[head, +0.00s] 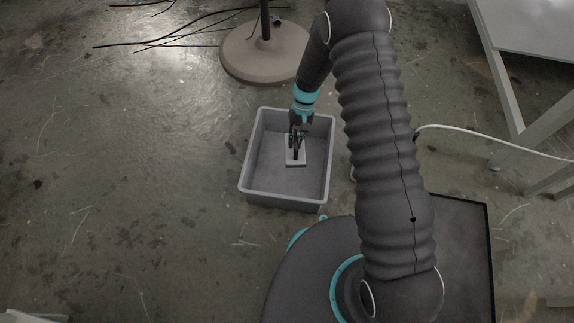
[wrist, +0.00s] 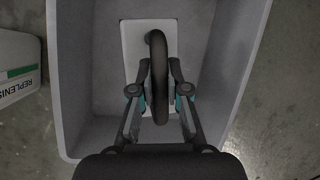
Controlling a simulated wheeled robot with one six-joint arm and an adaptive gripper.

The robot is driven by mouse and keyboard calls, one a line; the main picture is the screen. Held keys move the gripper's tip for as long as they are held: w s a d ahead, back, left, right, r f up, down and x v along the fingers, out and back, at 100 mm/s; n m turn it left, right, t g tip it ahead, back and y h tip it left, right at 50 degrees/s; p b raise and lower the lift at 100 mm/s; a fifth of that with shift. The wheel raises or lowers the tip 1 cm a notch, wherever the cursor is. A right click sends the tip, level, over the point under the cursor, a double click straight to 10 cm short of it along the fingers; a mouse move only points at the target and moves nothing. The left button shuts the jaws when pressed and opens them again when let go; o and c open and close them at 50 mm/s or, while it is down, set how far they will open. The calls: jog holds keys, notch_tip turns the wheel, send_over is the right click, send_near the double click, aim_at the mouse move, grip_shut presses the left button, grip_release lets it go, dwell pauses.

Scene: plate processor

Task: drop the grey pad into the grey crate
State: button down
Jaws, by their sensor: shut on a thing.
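The grey crate (head: 257,196) stands on the floor in the middle of the head view, open at the top. The grey pad (head: 302,157), a pale flat plate with a dark upright loop handle, shows within the crate's outline. My gripper (head: 296,142) points down over the crate and is shut on the pad's handle. In the wrist view the gripper (wrist: 159,88) has one finger on each side of the handle, and the pad (wrist: 133,42) lies between the walls of the crate (wrist: 72,90). I cannot tell whether the pad touches the crate floor.
A round beige stand base (head: 245,62) with a dark pole is behind the crate. A white box with green stripe and lettering (wrist: 18,75) shows at left in the wrist view. A pale table frame (head: 500,75) is at right, with a white cable. Floor left of the crate is clear.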

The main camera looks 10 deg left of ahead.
jog(key=c, duration=1.1)
grip_release()
jog(key=shift+r, duration=0.1)
jog(key=v, duration=1.2)
jog(key=shift+s, duration=0.1)
jog(key=s+d+r+m+t, duration=0.1)
jog(key=s+d+r+t, duration=0.2)
jog(key=s+d+r, duration=0.4)
jog(key=s+d+r+m+t+p, duration=0.1)
jog(key=s+d+r+t, duration=0.3)
jog(key=r, duration=1.2)
jog(key=s+d+r+m+t+h+p, duration=0.1)
jog(key=s+d+r+t, duration=0.2)
jog(key=s+d+r, duration=0.9)
jog(key=shift+s+d+r+t, duration=0.1)
jog(key=shift+s+t, duration=0.05)
jog(key=shift+s, duration=0.5)
jog(key=shift+s+d+r+t, duration=0.1)
jog(key=shift+s+t, duration=0.05)
jog(key=shift+s, duration=0.55)
